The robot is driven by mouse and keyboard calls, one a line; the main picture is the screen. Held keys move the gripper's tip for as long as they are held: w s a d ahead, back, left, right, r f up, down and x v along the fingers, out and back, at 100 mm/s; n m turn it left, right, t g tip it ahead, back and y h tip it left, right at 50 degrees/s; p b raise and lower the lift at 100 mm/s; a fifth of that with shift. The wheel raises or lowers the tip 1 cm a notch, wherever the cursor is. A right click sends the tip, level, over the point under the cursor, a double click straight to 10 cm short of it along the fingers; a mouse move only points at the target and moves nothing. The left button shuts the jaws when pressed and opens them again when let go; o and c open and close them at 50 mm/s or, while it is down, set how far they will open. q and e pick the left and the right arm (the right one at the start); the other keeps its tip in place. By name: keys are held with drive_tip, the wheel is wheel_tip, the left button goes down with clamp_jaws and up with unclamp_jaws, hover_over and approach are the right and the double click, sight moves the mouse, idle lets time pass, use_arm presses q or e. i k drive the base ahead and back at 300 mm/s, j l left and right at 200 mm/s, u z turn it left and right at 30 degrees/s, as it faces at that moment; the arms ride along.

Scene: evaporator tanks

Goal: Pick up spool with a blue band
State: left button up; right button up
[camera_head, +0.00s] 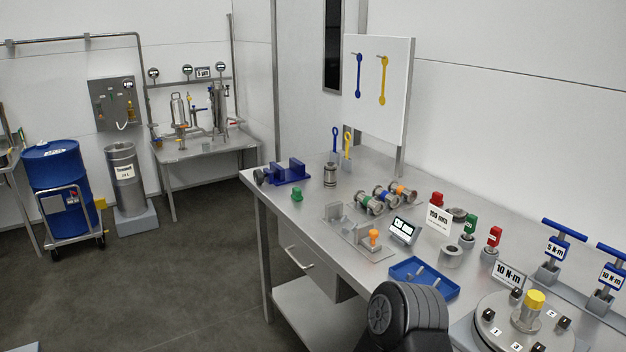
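The spool with a blue band (385,195) lies on its side on the metal workbench, in the middle of a row of three similar metal spools. The spool with a green band (369,204) is to its left and nearer. The spool with an orange band (403,189) is to its right and farther. The three are close together; I cannot tell whether they touch. Neither of my grippers is in view. A dark rounded part of my own arm shows at the bottom of the picture.
In front of the spools stand a metal fixture (350,237), a small display (403,231) and a blue tray (424,277). A blue vise (288,173) and a metal cylinder (330,175) stand at the left.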

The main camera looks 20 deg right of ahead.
sight(394, 201)
drive_tip(key=i+j+z, duration=0.1)
drive_tip(key=i+z, duration=0.2)
drive_tip(key=i, duration=0.25)
drive_tip(key=i+j+z, duration=0.25)
drive_tip(key=i, duration=0.3)
drive_tip(key=i+j+z, duration=0.3)
drive_tip(key=i, duration=0.2)
